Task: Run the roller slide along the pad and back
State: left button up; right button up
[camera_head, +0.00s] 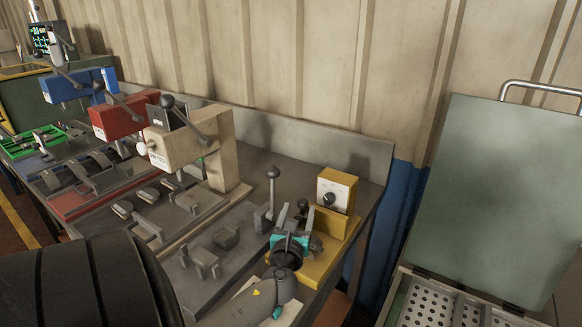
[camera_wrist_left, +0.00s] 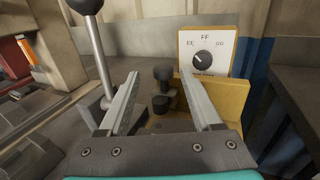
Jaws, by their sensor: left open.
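My left gripper (camera_head: 291,240) is over the yellow fixture at the right end of the bench. In the left wrist view its two grey fingers (camera_wrist_left: 160,78) are spread, with nothing held between them. A dark knobbed part (camera_wrist_left: 163,74), which may be the roller slide, stands on the yellow base (camera_wrist_left: 222,97) beyond and between the fingers. A second dark round piece (camera_wrist_left: 160,104) sits in front of it. In the head view a dark knob (camera_head: 303,204) shows just behind the gripper. The pad cannot be told apart; the gripper hides part of the fixture.
A yellow dial box (camera_head: 337,191) stands behind the fixture. A ball-topped lever (camera_head: 272,173) rises close left of the gripper. Beige (camera_head: 182,143), red (camera_head: 125,115) and blue (camera_head: 76,88) presses stand leftward. A green-grey open lid (camera_head: 490,190) is at right.

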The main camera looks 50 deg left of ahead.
pick_arm(q)
jog(key=v, duration=1)
jog(key=shift+s, duration=0.15)
jog(key=shift+d, duration=0.1)
